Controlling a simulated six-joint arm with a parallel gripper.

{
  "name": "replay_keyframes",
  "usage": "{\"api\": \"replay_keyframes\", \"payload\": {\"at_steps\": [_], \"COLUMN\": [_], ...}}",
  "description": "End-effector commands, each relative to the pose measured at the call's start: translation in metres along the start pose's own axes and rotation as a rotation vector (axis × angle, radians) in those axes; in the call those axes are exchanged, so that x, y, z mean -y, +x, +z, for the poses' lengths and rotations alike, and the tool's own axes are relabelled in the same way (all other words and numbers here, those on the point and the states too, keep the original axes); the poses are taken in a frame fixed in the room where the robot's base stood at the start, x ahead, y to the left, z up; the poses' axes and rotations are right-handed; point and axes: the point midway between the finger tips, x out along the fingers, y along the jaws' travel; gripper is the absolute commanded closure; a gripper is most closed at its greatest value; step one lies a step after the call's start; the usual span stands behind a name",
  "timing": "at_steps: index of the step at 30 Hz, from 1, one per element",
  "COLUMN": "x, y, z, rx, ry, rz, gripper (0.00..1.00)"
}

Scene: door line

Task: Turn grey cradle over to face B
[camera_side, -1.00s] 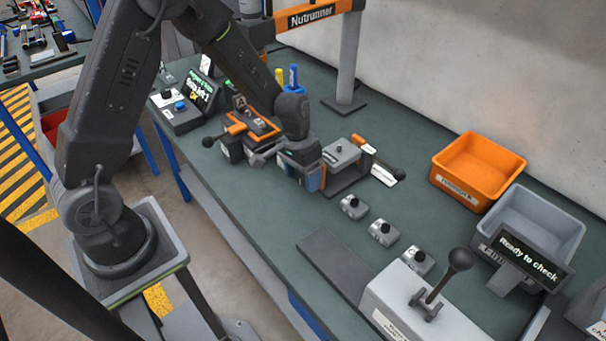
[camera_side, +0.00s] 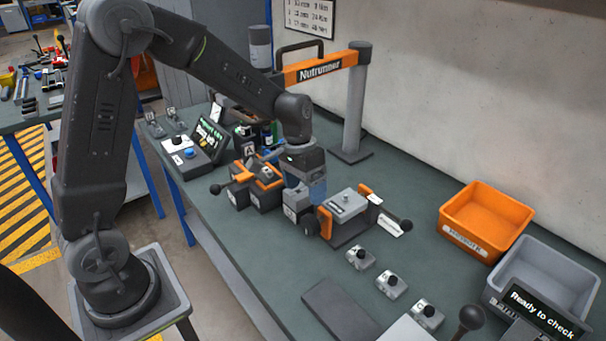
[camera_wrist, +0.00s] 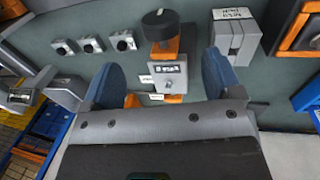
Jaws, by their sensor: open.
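The grey cradle (camera_side: 348,205) is a grey block with a stud and a small label on top, between orange end pieces. My gripper (camera_side: 316,190) is open, to the left of the cradle and above the bench. In the wrist view the cradle (camera_wrist: 168,75) lies between my gripper's blue fingers (camera_wrist: 160,82), below them, and the fingers do not visibly hold it. The face letter is too small to read.
A labelled grey block (camera_wrist: 235,40) stands beside the cradle. An orange cradle (camera_side: 262,180) with its own lever is to the left. Small grey knobbed blocks (camera_side: 391,284) sit in front right. Orange (camera_side: 488,222) and grey (camera_side: 545,275) bins stand by the wall. The nutrunner post (camera_side: 354,105) is behind.

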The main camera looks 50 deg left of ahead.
Motion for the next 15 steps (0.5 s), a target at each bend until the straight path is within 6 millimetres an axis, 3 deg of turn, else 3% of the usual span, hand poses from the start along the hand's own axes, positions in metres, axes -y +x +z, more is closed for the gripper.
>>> {"api": "replay_keyframes", "payload": {"at_steps": [6, 15], "x": [0.000, 0.000], "y": [-0.027, -0.032], "z": [0.000, 0.001], "rx": [-0.001, 0.002], "ry": [0.000, 0.000], "rz": [0.000, 0.000], "gripper": [0.16, 0.16]}}
